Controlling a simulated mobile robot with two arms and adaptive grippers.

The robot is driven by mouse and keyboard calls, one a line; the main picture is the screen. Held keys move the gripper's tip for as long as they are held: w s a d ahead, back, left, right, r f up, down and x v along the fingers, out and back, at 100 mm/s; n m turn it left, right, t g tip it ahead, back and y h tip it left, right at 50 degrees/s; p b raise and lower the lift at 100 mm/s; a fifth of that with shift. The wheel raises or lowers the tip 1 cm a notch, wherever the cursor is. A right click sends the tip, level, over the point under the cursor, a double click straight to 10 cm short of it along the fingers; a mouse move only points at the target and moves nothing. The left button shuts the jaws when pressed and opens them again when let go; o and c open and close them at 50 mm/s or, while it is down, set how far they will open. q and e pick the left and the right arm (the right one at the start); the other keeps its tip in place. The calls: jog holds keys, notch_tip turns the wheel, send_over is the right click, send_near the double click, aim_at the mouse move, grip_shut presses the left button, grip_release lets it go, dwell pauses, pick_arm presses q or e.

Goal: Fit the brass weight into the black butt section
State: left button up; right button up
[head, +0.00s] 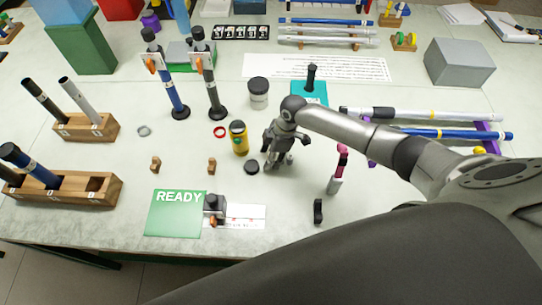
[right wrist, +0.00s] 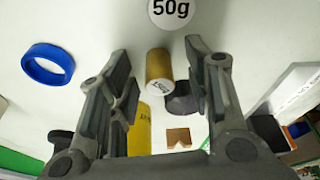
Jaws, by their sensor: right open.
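The brass weight (right wrist: 158,68) is a short golden cylinder with dark marking on its end. In the right wrist view it lies between the spread fingers of my right gripper (right wrist: 156,52), with gaps on both sides. In the head view my right gripper (head: 279,160) is low over the middle of the table and hides the weight. A black section (head: 211,88) stands upright on a round black base with an orange clamp near its top. Another black tube (head: 44,101) leans in a wooden rack; I cannot tell which is the butt section. My left gripper is out of view.
A blue section (head: 172,88) stands beside the upright black one. A yellow bottle (head: 239,138), black cap (head: 252,167) and white-labelled jar (head: 258,93) are close to my right gripper. A round 50g label (right wrist: 170,12) lies near the weight. A green READY mat (head: 172,218) is in front.

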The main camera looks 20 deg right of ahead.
grip_shut()
jog(key=shift+r, duration=0.1)
dwell(0.3)
jog(key=shift+r+b, duration=0.55)
jog(key=shift+r, duration=0.25)
jog(key=s+a+r+b, duration=0.3)
jog(key=s+a+r, duration=0.2)
jog(key=s+r, duration=0.6)
jog(key=shift+s+a, duration=0.15)
jog(key=shift+s, duration=0.85)
jog(key=w+d+r+m+t+h+b, duration=0.2)
jog(key=w+d+r+m, duration=0.2)
jog(key=w+r+m, duration=0.4)
notch_tip(320, 180, up, 4)
jog(key=m, duration=0.7)
jog(key=shift+w+f+h+b, duration=0.15)
jog(key=shift+w+h+b, duration=0.2)
jog(key=shift+h+b, duration=0.05)
